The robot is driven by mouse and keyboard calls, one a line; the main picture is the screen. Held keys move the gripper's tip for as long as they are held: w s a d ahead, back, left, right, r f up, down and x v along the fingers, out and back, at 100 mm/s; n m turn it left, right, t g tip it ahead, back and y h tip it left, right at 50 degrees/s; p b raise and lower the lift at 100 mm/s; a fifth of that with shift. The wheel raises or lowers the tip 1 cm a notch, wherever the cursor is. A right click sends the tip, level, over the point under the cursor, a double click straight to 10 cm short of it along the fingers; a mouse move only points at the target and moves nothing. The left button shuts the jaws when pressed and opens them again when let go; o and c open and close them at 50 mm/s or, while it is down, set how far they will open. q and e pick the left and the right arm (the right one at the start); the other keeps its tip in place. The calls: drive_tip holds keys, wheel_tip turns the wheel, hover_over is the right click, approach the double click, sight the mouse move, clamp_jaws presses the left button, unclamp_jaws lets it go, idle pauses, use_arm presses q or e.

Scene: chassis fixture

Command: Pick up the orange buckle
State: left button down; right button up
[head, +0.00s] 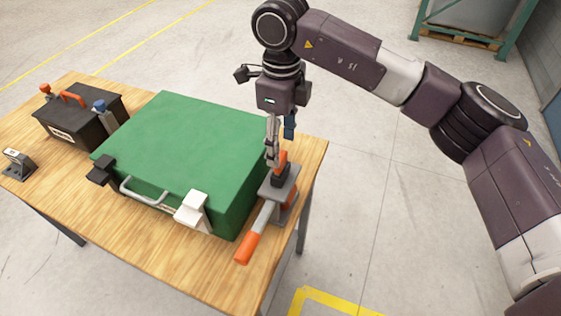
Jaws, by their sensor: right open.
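The orange buckle (282,158) stands upright in a black holder on a small grey fixture (283,190) at the right end of the wooden table. My right gripper (279,150) comes down from above. Its fingers point down and are open, close around or just beside the buckle's top. One finger overlaps the buckle's left side in this view, so I cannot tell whether they touch. My left gripper is not in view.
A large green box (190,140) with a handle and latches stands left of the fixture. An orange-tipped lever (249,240) juts toward the front edge. A black battery-like box (78,118) and a small grey bracket (17,163) are at the left.

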sight(281, 156)
drive_tip(key=f+p, duration=0.2)
drive_tip(key=f, duration=0.1)
drive_tip(key=shift+s+f, duration=0.2)
drive_tip(key=shift+s, duration=0.2)
drive_tip(key=shift+a+f, duration=0.1)
drive_tip(key=shift+f, duration=0.45)
drive_tip(key=c, duration=1.3)
